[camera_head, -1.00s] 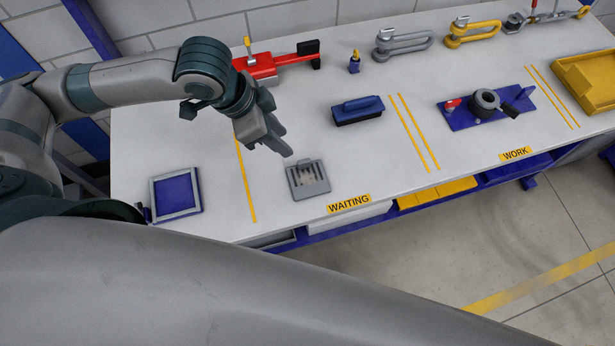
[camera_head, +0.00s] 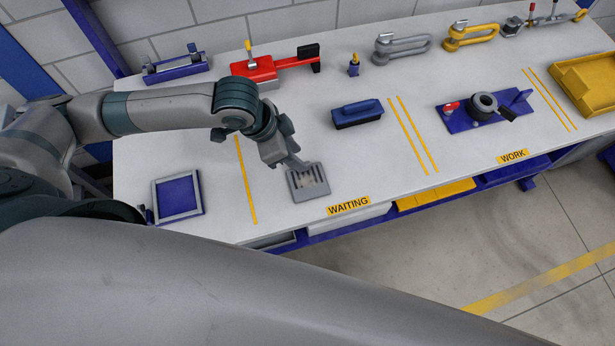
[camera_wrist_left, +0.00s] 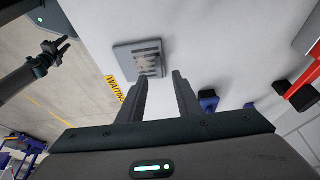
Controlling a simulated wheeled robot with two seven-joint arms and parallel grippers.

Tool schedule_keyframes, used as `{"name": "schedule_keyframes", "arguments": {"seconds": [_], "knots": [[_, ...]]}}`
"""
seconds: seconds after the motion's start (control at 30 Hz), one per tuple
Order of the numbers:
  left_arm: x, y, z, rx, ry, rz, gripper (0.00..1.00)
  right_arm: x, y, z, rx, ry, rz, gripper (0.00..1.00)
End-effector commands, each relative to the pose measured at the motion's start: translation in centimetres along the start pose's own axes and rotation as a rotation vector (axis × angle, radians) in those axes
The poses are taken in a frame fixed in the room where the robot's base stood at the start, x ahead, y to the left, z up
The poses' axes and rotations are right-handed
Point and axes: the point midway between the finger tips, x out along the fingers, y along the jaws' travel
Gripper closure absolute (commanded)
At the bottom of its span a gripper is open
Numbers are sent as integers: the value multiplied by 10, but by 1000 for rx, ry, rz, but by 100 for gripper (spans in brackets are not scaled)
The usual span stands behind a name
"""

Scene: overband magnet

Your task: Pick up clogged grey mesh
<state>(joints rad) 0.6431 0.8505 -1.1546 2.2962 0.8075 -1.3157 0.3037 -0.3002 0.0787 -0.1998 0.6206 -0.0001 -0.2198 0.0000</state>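The grey mesh (camera_head: 309,184) is a small flat slotted plate with a brownish clogged patch in its middle. It lies on the white table by the WAITING label. My left gripper (camera_head: 297,164) is above its far edge in the head view, pointing down. In the left wrist view the two fingers (camera_wrist_left: 160,88) are apart with nothing between them, and the mesh (camera_wrist_left: 142,60) lies beyond their tips. My right gripper cannot be made out in the head view; a dark arm with a gripper (camera_wrist_left: 58,48) shows at the left of the left wrist view.
A blue-handled brush (camera_head: 358,112) lies right of the mesh. A red clamp tool (camera_head: 270,66) lies behind my gripper. A blue square in a grey frame (camera_head: 177,195) is at the left. A blue fixture (camera_head: 484,108) and a yellow tray (camera_head: 587,82) are farther right.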

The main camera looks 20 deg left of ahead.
Motion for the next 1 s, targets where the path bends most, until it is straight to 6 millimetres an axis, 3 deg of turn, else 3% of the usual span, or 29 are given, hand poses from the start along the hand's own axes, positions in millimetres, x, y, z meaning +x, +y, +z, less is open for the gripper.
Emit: {"name": "schedule_keyframes", "arguments": {"seconds": [0.4, 0.9, 0.93, 1.0], "knots": [[44, 1, 3, 0, 0, 1, 69, -15, 2, -1, -1, -1, 1, 69], [47, 0, 4, 1, 0, 0, 69, -14, 2, 0, -1, -2, 2, 69], [47, 0, 4, 0, 0, 0, 71, -14, 2, 0, -1, -2, 2, 69], [47, 0, 4, 0, 0, 0, 88, -14, 2, 0, -1, -2, 2, 69]]}}
